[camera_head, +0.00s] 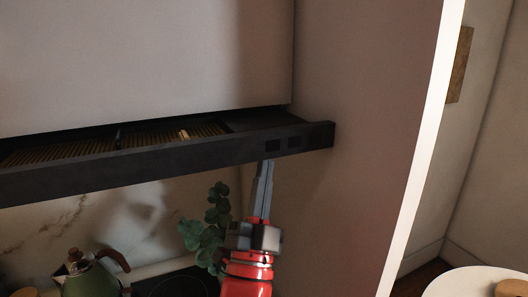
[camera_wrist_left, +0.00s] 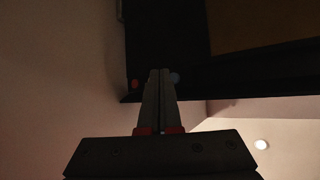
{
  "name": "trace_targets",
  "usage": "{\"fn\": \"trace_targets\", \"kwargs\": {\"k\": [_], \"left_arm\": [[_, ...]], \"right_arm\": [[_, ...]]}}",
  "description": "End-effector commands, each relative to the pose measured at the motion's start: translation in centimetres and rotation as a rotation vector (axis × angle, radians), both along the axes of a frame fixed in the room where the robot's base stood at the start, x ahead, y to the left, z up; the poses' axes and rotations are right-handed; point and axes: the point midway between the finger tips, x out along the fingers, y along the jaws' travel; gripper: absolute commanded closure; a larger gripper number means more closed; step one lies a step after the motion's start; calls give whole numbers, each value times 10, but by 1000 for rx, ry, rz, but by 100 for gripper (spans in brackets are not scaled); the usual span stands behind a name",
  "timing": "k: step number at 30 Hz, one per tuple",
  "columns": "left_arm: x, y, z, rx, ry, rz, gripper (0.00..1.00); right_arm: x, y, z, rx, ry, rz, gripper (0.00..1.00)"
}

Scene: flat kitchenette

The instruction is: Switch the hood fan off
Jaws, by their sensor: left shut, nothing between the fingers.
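The dark range hood (camera_head: 150,160) juts out below a pale cabinet. Two small dark square switches (camera_head: 272,146) sit near the right end of its front edge. In the left wrist view the hood (camera_wrist_left: 175,35) shows a red round spot (camera_wrist_left: 135,84) and a bluish one (camera_wrist_left: 174,78). My left gripper (camera_head: 268,164) is shut and empty, pointing up, with its tips close to the hood's lower edge under the left square. In the wrist view its tips (camera_wrist_left: 160,72) lie between the two spots, nearer the bluish one. Whether they touch the hood is unclear. The right gripper is not in view.
A pale side panel (camera_head: 350,130) stands right of the hood. Below are a green kettle (camera_head: 90,278), a leafy plant (camera_head: 205,235) beside my left arm, and a dark cooktop (camera_head: 175,285). A round white surface (camera_head: 450,285) is at the lower right.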

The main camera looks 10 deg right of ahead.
Motion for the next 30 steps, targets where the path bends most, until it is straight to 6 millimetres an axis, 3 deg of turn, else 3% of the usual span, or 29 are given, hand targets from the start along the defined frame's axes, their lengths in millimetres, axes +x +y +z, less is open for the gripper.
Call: {"fn": "trace_targets", "kwargs": {"k": [15,30], "left_arm": [[0,0,-57,1,1,0,100],[0,0,-57,0,0,0,100]], "right_arm": [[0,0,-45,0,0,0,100],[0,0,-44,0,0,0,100]]}}
